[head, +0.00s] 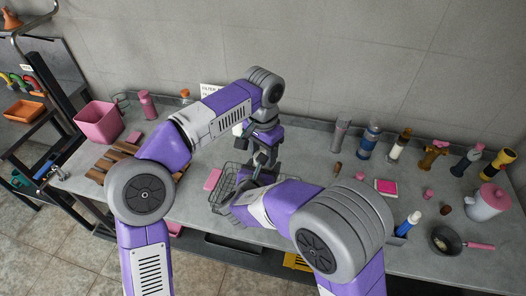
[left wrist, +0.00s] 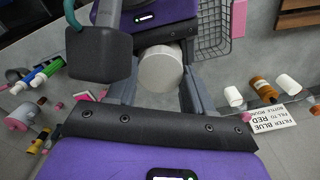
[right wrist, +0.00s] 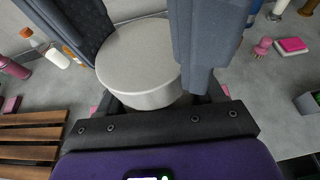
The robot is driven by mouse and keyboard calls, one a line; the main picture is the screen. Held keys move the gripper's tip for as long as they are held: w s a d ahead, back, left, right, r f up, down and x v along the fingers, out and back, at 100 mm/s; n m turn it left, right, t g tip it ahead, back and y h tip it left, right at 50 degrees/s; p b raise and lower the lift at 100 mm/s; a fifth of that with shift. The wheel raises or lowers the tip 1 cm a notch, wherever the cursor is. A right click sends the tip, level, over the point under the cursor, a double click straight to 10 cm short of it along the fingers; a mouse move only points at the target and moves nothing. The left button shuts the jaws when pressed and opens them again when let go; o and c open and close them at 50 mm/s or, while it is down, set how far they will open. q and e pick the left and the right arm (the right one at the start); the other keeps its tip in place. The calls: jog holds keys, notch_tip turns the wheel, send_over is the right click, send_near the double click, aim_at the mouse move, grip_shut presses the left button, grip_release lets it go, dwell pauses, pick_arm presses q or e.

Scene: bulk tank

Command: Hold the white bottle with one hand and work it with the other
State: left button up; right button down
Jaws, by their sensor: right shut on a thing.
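The white bottle shows as a pale round end (left wrist: 160,70) between the grippers in the left wrist view. In the right wrist view it is a large off-white cylinder (right wrist: 139,62) between the fingers. My right gripper (right wrist: 150,60) is shut on it. My left gripper (left wrist: 160,95) faces the right gripper, its spread fingers on either side of the bottle's round end; contact is hard to tell. In the head view my left gripper (head: 262,155) is above my right gripper (head: 243,203), and the arms largely hide the bottle.
A wire basket (head: 222,190) is close to the grippers, with a pink block (head: 212,180) by it. A wooden rack (head: 112,163) and pink bin (head: 99,122) are left. Several bottles line the back right; a pan (head: 447,241) is front right.

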pick_arm(q)
jog(key=o, duration=0.4)
jog(key=shift+r, duration=2.3)
jog(key=shift+c, duration=0.2)
jog(key=n, duration=0.1)
jog(key=r+n, duration=0.1)
jog(key=n, duration=0.2)
jog(key=shift+r, duration=0.25)
jog(key=n, duration=0.2)
jog(key=r+n, duration=0.1)
jog(key=n, duration=0.1)
jog(key=r+n, duration=0.1)
jog(key=n, duration=0.1)
jog(key=shift+f, duration=0.1)
jog(key=shift+f, duration=3.95)
